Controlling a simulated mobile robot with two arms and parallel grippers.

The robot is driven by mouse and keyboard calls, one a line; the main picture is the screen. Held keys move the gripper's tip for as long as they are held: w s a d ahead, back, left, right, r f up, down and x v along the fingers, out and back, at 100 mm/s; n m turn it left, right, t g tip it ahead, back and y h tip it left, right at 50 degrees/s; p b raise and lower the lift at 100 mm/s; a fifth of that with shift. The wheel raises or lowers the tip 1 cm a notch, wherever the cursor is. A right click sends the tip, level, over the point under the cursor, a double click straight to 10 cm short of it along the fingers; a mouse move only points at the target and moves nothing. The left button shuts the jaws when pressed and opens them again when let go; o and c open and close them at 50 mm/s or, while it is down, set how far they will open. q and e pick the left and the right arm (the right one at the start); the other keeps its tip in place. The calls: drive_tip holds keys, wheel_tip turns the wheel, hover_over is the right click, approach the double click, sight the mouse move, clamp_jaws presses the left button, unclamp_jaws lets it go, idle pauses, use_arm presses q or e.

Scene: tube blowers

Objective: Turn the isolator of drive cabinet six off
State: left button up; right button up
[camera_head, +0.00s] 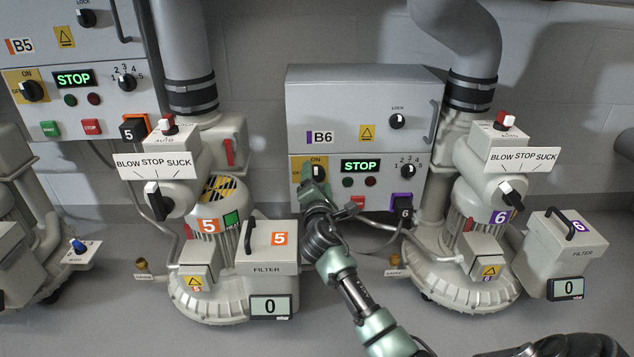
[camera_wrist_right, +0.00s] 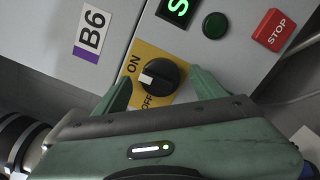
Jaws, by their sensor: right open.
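Drive cabinet B6 (camera_head: 350,110) is a grey box on the wall with a green "STOP" display. Its isolator is a black rotary knob (camera_wrist_right: 163,74) on a yellow plate marked ON and OFF. In the wrist view the knob's white mark lies on the side facing the labels, seemingly between ON and OFF; I cannot tell exactly which it points to. My right gripper (camera_head: 317,188) is at the isolator and partly hides it in the head view. Its green fingers (camera_wrist_right: 160,83) are open, one on either side of the knob; contact cannot be told. My left gripper is not in view.
A "1 2 3 4 5" selector (camera_head: 408,171) and a purple-plated black plug (camera_head: 402,203) labelled 6 are right of the isolator. Blower 6 (camera_head: 467,240) stands to the right, blower 5 (camera_head: 215,260) to the left. Cabinet B5 (camera_head: 75,60) is at far left.

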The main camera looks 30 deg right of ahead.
drive_tip(key=c, duration=1.4)
drive_tip(key=shift+o, duration=0.2)
drive_tip(key=o, duration=1.4)
drive_tip(key=shift+c, duration=0.2)
drive_tip(key=p+v, duration=0.4)
drive_tip(key=v, duration=0.4)
drive_tip(key=shift+w, duration=0.1)
